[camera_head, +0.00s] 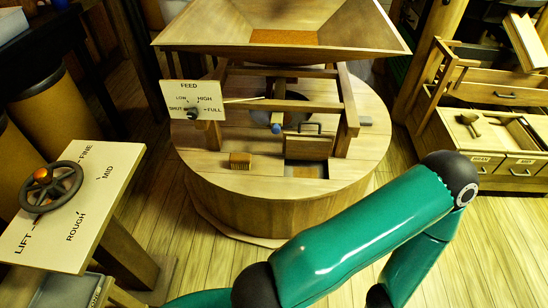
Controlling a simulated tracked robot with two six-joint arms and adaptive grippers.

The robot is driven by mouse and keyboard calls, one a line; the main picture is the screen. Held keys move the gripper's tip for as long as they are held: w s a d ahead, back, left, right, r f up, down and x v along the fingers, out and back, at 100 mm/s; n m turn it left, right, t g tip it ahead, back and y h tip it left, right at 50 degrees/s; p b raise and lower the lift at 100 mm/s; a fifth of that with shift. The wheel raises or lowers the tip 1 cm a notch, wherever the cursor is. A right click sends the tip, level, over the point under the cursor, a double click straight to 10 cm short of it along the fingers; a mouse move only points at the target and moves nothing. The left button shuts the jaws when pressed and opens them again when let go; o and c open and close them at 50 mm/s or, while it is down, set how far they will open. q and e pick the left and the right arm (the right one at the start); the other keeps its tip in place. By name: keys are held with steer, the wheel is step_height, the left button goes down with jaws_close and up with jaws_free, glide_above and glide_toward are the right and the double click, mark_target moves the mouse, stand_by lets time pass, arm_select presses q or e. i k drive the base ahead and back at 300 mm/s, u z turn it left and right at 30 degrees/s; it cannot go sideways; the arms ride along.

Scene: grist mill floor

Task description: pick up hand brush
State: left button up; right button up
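A small brown block with a ridged, bristle-like face (240,160) lies on the round wooden top of the mill casing (208,172), left of the hatch. It looks like the hand brush, but it is too small to be sure. Neither of my grippers is in view. A green arm of mine crosses the lower right and bends at a dark elbow, well apart from the block.
A wooden hopper (280,38) on a frame stands over the casing. A feed dial board (193,100) is at its left. A handwheel (51,187) sits on a tilted board at left. A drawer cabinet (490,160) stands at right. Plank floor is clear around the casing.

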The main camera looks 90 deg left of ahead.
mark_target(237, 161)
steer(key=u, duration=0.15)
steer(key=k, duration=0.3)
steer(key=z, duration=1.4)
steer(key=i, duration=0.1)
steer(key=u, duration=3.35)
steer(key=i, duration=0.45)
steer(key=u, duration=0.15)
steer(key=i, duration=0.6)
steer(key=z, duration=0.2)
steer(key=k, duration=0.9)
steer(key=u, duration=0.2)
steer(key=i, duration=0.85)
steer(key=z, duration=0.05)
